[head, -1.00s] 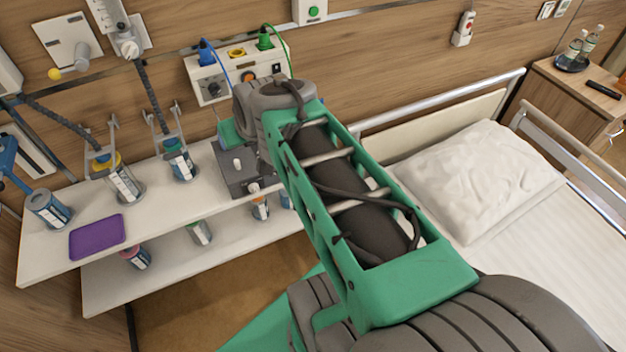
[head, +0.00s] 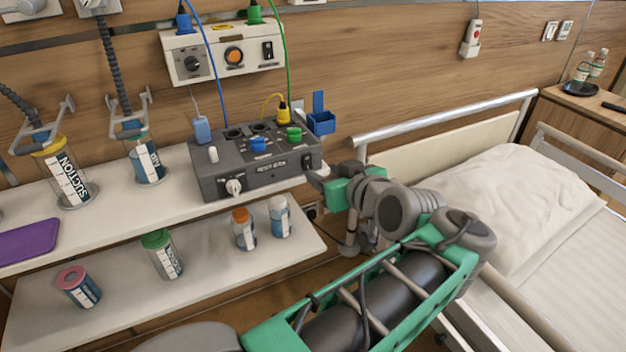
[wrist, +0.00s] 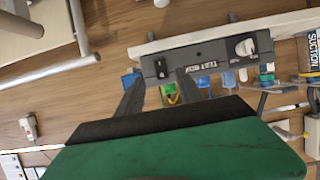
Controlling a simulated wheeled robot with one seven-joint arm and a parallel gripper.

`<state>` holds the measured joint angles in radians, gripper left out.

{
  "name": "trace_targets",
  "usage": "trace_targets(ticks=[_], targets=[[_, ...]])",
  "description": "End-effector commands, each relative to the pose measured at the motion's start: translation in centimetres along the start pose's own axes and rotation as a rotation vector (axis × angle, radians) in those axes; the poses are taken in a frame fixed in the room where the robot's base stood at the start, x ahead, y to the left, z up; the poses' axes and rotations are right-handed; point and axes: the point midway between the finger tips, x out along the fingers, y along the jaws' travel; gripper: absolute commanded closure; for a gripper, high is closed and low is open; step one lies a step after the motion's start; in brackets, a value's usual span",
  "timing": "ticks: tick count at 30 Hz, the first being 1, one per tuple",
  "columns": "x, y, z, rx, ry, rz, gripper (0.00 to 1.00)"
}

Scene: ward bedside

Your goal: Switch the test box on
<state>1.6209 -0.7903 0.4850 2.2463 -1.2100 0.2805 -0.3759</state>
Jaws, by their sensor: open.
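The test box (head: 230,182) is a dark grey box on the upper shelf in the head view. It carries a white knob (head: 234,187), a front label and a small black rocker switch (head: 307,161) at its right front. In the wrist view the box (wrist: 205,58) appears upside down, with the rocker switch (wrist: 160,68) just beyond my fingertips. My gripper (head: 318,179) is at the box's right front corner. In the wrist view my gripper (wrist: 160,78) is open and empty, its fingers on either side of the switch's line. I cannot tell whether it touches the box.
A wall panel (head: 222,60) with cables is above the box. A yellow plug (head: 283,112) and blue holder (head: 320,122) are at its back right. Several bottles stand on the lower shelf (head: 200,300). The bed rail (head: 440,120) is to the right.

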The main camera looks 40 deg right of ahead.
Motion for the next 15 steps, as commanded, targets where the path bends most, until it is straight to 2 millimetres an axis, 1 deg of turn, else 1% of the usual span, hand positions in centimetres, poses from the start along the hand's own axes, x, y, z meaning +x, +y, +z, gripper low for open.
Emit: trace_targets(ticks=[3,9,12,15], targets=[[1.9,-0.3,0.1,-0.002,-0.002,-0.008,0.56],[5.2,-0.2,0.1,0.0,-0.003,-0.006,0.56],[6.3,-0.2,0.1,0.0,-0.003,-0.004,0.56],[6.8,-0.1,0.0,0.0,-0.002,-0.001,0.56]])
